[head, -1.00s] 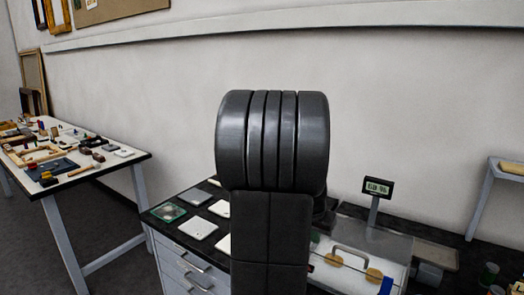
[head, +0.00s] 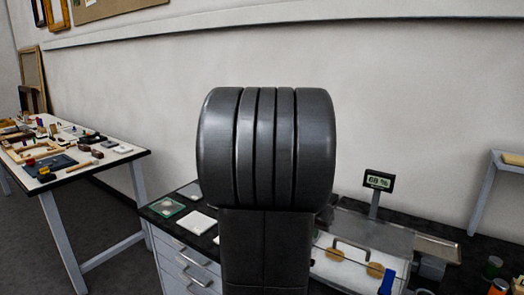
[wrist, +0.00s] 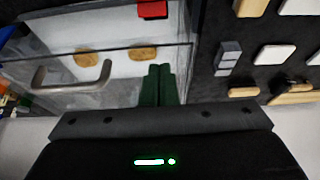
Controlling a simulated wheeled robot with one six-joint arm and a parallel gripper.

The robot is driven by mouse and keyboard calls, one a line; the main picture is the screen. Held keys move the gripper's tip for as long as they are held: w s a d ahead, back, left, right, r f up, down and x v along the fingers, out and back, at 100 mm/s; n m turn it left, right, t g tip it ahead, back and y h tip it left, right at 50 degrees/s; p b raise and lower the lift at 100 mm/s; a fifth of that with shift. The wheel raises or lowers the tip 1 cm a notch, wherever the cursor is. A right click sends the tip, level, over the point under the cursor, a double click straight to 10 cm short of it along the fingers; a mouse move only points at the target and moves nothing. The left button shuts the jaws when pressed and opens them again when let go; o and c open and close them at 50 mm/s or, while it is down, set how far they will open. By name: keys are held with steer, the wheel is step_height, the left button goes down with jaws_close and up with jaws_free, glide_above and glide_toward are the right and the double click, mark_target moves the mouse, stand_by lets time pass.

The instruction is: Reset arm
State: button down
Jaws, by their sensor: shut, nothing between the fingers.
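My gripper (wrist: 159,72) shows in the wrist view as two dark green fingers pressed together, with nothing between them. In the head view my own arm fills the middle and hides the gripper. The same case (head: 376,236) stands right of the arm there.
Two round tan pieces (wrist: 86,58) and a red block (wrist: 152,9) show at the case. Small grey, white and wooden blocks (wrist: 274,55) lie right of the fingers. A display (head: 378,181) stands behind the case. A cluttered table (head: 100,168) is at left.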

steer(key=shift+a+t+h+b, duration=0.1)
steer(key=shift+t+h+b, duration=0.6)
steer(key=shift+b, duration=2.7)
steer(key=b, duration=0.2)
steer(key=t+b, duration=0.1)
steer(key=b, duration=0.2)
steer(key=shift+s+a+r+t, duration=0.1)
steer(key=shift+s+r+t, duration=0.1)
steer(key=shift+s+t, duration=0.15)
steer(key=shift+s+r+h+b, duration=0.2)
steer(key=shift+h+b, duration=0.2)
steer(key=shift+b, duration=0.5)
steer(key=s+f+p+v, duration=0.1)
steer(key=v, duration=0.9)
steer(key=x, duration=0.7)
steer(key=w+r+b+x, duration=0.1)
steer(key=x, duration=0.2)
steer(key=shift+w+f, duration=0.15)
steer(key=shift+f, duration=0.05)
steer(key=shift+r+p, duration=0.6)
steer(key=shift+p, duration=0.25)
steer(key=p, duration=0.2)
steer(key=g+p, duration=0.1)
steer(key=p, duration=0.1)
steer(key=shift+w+f+y, duration=0.2)
steer(key=shift+w+y, duration=0.1)
steer(key=shift+y, duration=0.1)
